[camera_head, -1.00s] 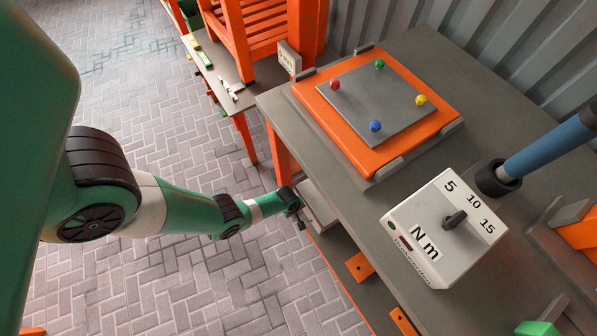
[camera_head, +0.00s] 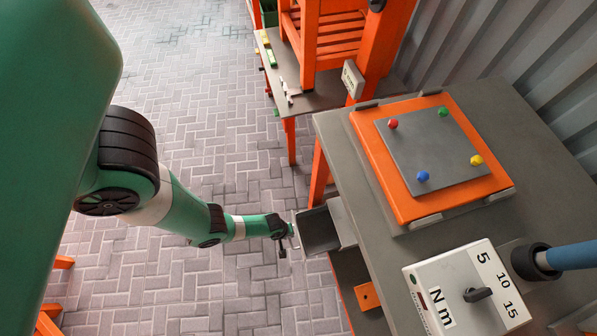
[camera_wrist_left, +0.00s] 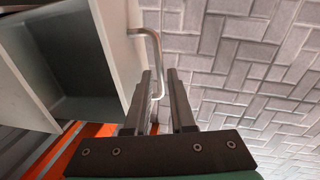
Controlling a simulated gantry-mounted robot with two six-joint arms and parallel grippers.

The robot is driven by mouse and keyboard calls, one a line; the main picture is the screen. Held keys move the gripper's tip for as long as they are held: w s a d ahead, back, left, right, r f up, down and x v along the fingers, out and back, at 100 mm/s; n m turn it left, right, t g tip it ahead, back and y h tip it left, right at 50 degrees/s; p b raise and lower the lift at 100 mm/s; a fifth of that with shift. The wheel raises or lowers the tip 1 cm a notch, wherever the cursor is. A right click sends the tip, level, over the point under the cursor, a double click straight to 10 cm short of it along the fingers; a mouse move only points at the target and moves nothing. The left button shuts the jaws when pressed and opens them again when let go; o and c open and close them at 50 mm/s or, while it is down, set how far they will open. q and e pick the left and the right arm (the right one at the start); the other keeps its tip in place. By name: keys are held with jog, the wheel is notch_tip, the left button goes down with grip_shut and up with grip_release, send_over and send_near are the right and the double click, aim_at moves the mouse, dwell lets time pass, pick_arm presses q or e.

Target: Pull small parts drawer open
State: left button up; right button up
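The small parts drawer (camera_head: 319,230) is a grey open-topped box under the workbench's left edge. It sticks out from the bench, and its inside looks empty in the part that shows. In the left wrist view the drawer (camera_wrist_left: 80,107) is at the left, with a bent metal handle (camera_wrist_left: 157,50) on its pale front. My left gripper (camera_head: 288,240) is at the drawer's outer end. In the left wrist view my left gripper (camera_wrist_left: 160,73) has its narrow-set fingers on either side of the handle bar. The handle's lower end is partly hidden by a finger. My right gripper is out of view.
The grey workbench (camera_head: 345,150) carries an orange board (camera_head: 400,205) with coloured knobs and a white Nm box (camera_head: 450,262) with a dial. A blue cylindrical tool (camera_head: 572,256) is at the right. Open paved floor (camera_head: 215,120) lies left of the bench.

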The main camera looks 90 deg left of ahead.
pick_arm(q)
jog(key=shift+o, duration=1.2)
notch_tip(320, 180, up, 12)
jog(key=s+p, duration=0.2)
jog(key=p, duration=0.7)
jog(key=shift+d+f, duration=0.2)
jog(key=shift+f, duration=0.05)
